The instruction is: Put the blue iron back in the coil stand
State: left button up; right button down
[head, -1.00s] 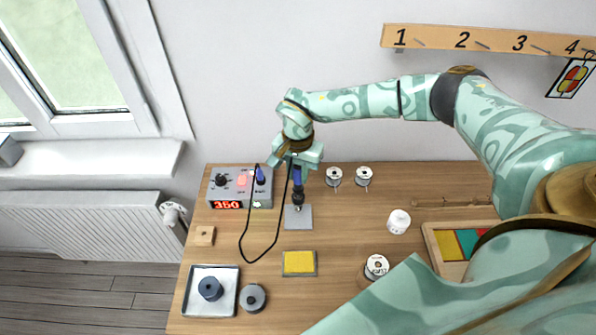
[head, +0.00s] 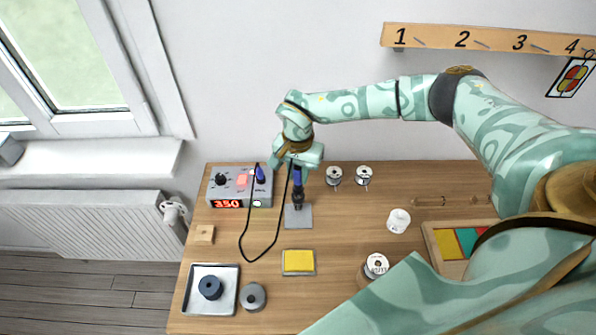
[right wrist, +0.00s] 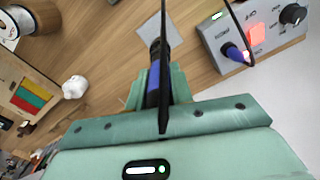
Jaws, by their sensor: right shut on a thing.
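The blue iron (head: 297,177) is upright, its blue handle between the jaws of my right gripper (head: 298,165). In the right wrist view the iron (right wrist: 153,85) points away from the gripper (right wrist: 155,100), and its black cable crosses in front. Its dark lower part is directly over the grey base plate of the coil stand (head: 303,220), which also shows in the right wrist view (right wrist: 150,32). The coil and the iron's tip merge in the dark part, so I cannot tell how deep the tip sits. My left gripper is out of view.
The soldering station (head: 228,202) reads 350, left of the stand; the cable loops down between them. A yellow sponge (head: 298,261) lies in front. Solder spools (head: 334,175) stand behind right, a white jar (head: 398,221) to the right. A metal tray (head: 198,300) is front left.

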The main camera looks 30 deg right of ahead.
jog(key=shift+f+b, duration=0.6)
jog(key=shift+f, duration=0.65)
jog(key=c, duration=0.7)
grip_release()
jog(key=shift+o, duration=0.2)
notch_tip(320, 180, up, 7)
jog(key=p, duration=0.6)
jog(key=shift+r+p, duration=0.1)
jog(key=shift+p, duration=0.2)
